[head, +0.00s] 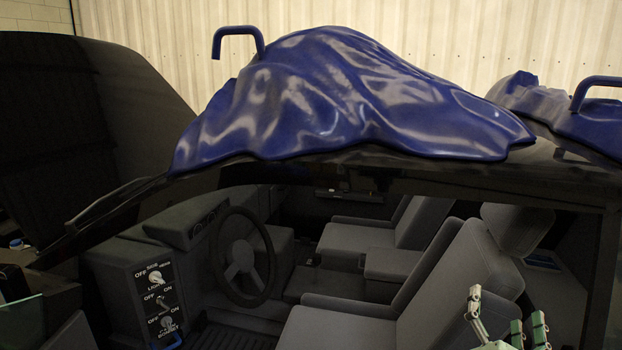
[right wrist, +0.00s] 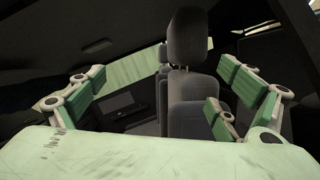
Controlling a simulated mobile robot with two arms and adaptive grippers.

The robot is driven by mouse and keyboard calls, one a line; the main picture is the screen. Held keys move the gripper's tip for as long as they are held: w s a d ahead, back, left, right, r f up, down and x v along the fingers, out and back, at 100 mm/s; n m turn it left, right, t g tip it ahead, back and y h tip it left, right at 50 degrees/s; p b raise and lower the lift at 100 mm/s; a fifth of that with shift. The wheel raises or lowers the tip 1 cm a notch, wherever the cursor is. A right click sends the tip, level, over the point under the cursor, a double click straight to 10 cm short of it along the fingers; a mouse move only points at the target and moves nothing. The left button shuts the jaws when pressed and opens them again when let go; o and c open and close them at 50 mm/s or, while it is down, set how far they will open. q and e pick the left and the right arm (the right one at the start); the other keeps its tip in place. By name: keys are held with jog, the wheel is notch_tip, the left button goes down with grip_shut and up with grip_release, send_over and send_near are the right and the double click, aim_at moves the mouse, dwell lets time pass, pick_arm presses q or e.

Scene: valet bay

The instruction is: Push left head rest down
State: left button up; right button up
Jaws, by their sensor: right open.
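The near front seat's grey head rest (head: 517,228) stands above its seat back, below the roof edge on the right of the head view. In the right wrist view the head rest (right wrist: 187,38) stands upright, with a gap between it and the seat back. My right gripper (head: 508,316) is low at the right of the head view, below the head rest and beside the seat back. In the right wrist view its green-padded fingers (right wrist: 160,88) are spread open and empty, with the seat beyond them. Contact with the seat is not visible. My left gripper is not in view.
A steering wheel (head: 243,257) and a switch panel (head: 158,300) are inside. Blue cloth (head: 340,95) drapes over the roof (head: 470,170), whose edge hangs above the seats. Another seat (head: 372,235) is farther in.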

jog(key=s+a+f+m+g+y, duration=0.1)
jog(key=s+a+f+m+g, duration=0.1)
jog(key=s+f+m+g, duration=0.5)
jog(key=s+a+f+m+g+y, duration=0.15)
jog(key=s+f+m+g, duration=0.25)
jog(key=s+f+m, duration=0.65)
jog(key=s+a+f+m+g+y, duration=0.5)
jog(key=s+a+f+m+y, duration=0.15)
jog(key=s+a, duration=0.65)
notch_tip(320, 180, down, 26)
jog(key=s+g, duration=0.1)
jog(key=g, duration=0.1)
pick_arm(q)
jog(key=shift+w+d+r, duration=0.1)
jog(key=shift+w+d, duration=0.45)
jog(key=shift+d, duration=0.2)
pick_arm(e)
jog(key=s+d+f+n, duration=0.1)
jog(key=s+d+f, duration=0.2)
jog(key=s+f, duration=1.4)
jog(key=shift+s+f+g, duration=0.25)
jog(key=shift+s+g, duration=0.1)
jog(key=shift+g, duration=0.05)
